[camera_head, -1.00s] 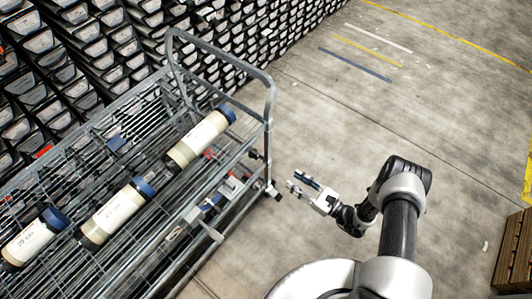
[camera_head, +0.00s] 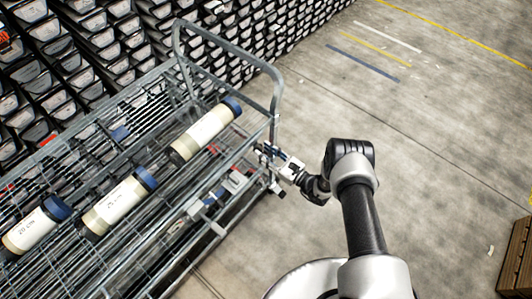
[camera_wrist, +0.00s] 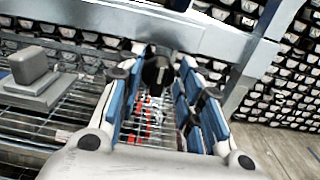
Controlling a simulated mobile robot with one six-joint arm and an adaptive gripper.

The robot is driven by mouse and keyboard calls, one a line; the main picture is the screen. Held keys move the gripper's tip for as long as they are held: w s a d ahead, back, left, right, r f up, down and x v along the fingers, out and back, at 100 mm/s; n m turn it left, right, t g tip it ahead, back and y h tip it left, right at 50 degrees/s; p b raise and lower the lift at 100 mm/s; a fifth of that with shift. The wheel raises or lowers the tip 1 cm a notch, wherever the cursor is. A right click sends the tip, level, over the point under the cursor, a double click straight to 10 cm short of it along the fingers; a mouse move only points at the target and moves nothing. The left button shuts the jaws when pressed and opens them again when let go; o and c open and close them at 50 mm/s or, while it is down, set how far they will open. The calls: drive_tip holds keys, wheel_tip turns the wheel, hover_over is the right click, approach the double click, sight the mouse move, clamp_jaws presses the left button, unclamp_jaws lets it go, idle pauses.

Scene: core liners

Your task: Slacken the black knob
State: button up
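The black knob (camera_wrist: 157,70) shows in the wrist view at the end of the cart, below a grey metal bar. My gripper (camera_wrist: 161,82) is open, with blue-padded fingers to the left and right of the knob. A gap shows on both sides of the knob, so the fingers do not seem to press on it. I cannot tell how deep the knob sits between them. In the head view my gripper (camera_head: 268,156) is at the right end of the wire cart (camera_head: 275,107), and the knob cannot be made out there.
Labelled core liners with blue caps (camera_head: 205,132) lie on the cart's upper shelf. A grey block (camera_wrist: 30,68) is left of my gripper in the wrist view. Racks of trays (camera_head: 130,30) stand behind. Open floor (camera_head: 400,140) lies to the right, with a wooden pallet (camera_head: 515,265).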

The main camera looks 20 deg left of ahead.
drive_tip(key=shift+c, duration=0.5)
clamp_jaws()
